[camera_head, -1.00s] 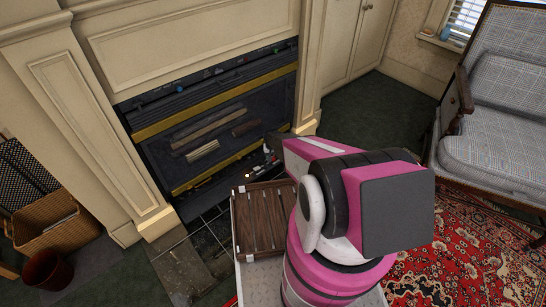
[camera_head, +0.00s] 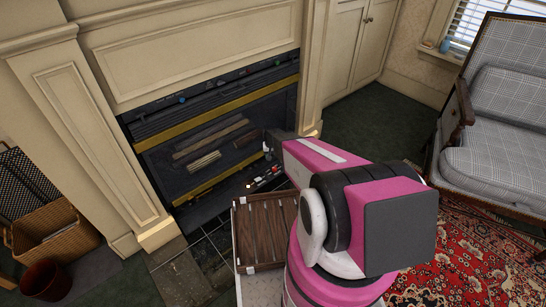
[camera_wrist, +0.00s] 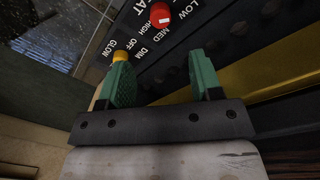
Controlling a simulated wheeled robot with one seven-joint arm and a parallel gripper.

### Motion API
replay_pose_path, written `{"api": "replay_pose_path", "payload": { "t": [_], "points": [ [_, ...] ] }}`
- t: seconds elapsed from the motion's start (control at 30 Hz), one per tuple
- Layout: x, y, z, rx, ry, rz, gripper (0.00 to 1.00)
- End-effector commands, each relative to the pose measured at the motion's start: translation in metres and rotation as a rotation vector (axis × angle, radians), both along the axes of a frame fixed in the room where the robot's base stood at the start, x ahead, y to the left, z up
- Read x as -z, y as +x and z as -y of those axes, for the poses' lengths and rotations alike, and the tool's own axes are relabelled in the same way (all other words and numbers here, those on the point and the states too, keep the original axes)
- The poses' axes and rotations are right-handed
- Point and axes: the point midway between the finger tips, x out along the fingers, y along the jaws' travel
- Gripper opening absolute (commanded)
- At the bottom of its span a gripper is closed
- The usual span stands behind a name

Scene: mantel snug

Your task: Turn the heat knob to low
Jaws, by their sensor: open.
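The red knob (camera_wrist: 160,14) shows at the top of the wrist view on a dark panel lettered LOW, MED and HIGH, with part of the word HEAT. A white mark on it lies on its side toward MED. My gripper (camera_wrist: 162,76) is open and empty, with its two green fingers apart. The red knob is beyond the fingertips, roughly between them across the picture, and untouched. A yellow knob (camera_wrist: 120,56) shows right at the left fingertip, by the words OFF, DIM and GLOW; I cannot tell whether they touch. In the head view my arm hides most of the gripper.
The fireplace heater (camera_head: 215,140) has brass trim (camera_head: 205,112) and logs. A slatted wooden piece (camera_head: 262,228) lies in front of it. A wicker basket (camera_head: 58,232) and a dark red bucket (camera_head: 45,280) stand left; a checked armchair (camera_head: 500,150) stands right.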

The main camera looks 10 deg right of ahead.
Motion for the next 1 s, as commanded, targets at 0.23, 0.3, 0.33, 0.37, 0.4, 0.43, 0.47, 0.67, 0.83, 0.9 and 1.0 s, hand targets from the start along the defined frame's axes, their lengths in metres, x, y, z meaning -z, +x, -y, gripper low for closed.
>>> {"api": "replay_pose_path", "payload": {
  "t": [0.23, 0.3, 0.33, 0.37, 0.4, 0.43, 0.47, 0.67, 0.83, 0.9, 1.0],
  "points": [
    [-0.041, -0.023, 0.002, -0.006, 0.006, 0.002, 0.59],
    [-0.074, -0.043, 0.004, -0.014, 0.011, -0.001, 0.59],
    [-0.092, -0.054, 0.004, -0.017, 0.014, 0.0, 0.59],
    [-0.11, -0.065, 0.005, -0.02, 0.018, -0.001, 0.59],
    [-0.134, -0.081, 0.006, -0.027, 0.023, -0.003, 0.59],
    [-0.15, -0.092, 0.006, -0.032, 0.026, -0.003, 0.59],
    [-0.164, -0.102, 0.007, -0.036, 0.029, -0.005, 0.59],
    [-0.227, -0.148, 0.009, -0.059, 0.045, -0.01, 0.59],
    [-0.262, -0.177, 0.01, -0.076, 0.055, -0.013, 0.59],
    [-0.273, -0.189, 0.01, -0.085, 0.058, -0.014, 0.59],
    [-0.289, -0.203, 0.01, -0.097, 0.064, -0.015, 0.59]
  ]
}}
